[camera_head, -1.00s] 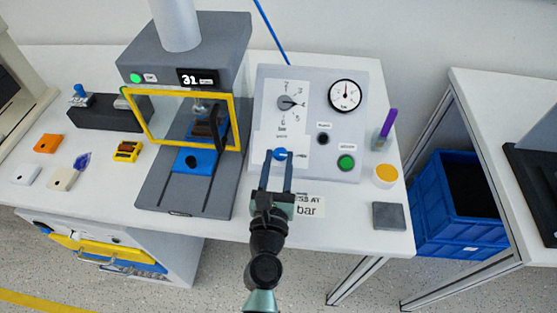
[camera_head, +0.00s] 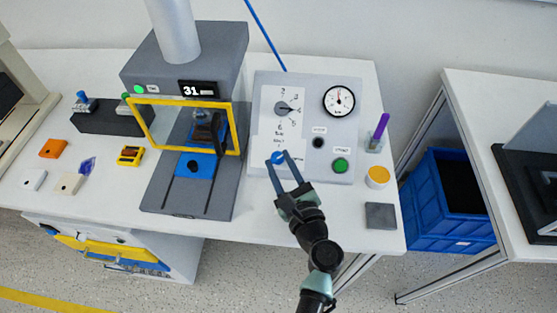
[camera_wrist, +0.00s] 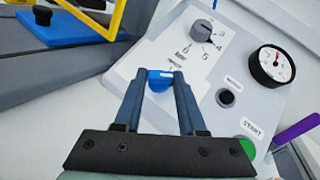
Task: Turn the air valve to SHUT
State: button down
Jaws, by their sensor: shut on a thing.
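The air valve is a small blue knob (camera_wrist: 160,79) low on the grey control panel (camera_head: 258,105), below the numbered dial. It also shows in the head view (camera_head: 278,157). My gripper (camera_head: 279,158) has its two blue fingers on either side of the knob, shut on it. In the wrist view the fingertips (camera_wrist: 160,77) flank the knob, which sits slightly tilted in the picture. The label print around the knob is partly hidden by the fingers, and I cannot read SHUT there.
Above the valve is a grey rotary dial (camera_head: 282,107). To the right are a pressure gauge (camera_head: 339,101), a black button (camera_head: 318,143) and a green START button (camera_head: 340,166). A press with a yellow-framed guard (camera_head: 236,127) stands close on the left.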

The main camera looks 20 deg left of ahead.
jog(key=n+g, duration=0.2)
jog(key=n+g+y, duration=0.1)
jog(key=n+g, duration=0.1)
jog(key=n, duration=0.1)
jog(key=w+n+g+p, duration=0.1)
jog(key=n+g, duration=0.1)
jog(key=shift+d+r+n+y, duration=0.3)
jog(key=shift+r+n, duration=0.05)
jog(key=shift+n, duration=0.05)
jog(key=shift+w+r+n+g+h+p, duration=0.1)
jog(key=shift+n+g+h+p, duration=0.4)
jog(key=shift+n+g, duration=1.6)
jog(key=shift+a+n, duration=0.1)
jog(key=shift+n, duration=0.2)
jog(key=shift+c, duration=2.4)
grip_release()
jog(key=v, duration=1.3)
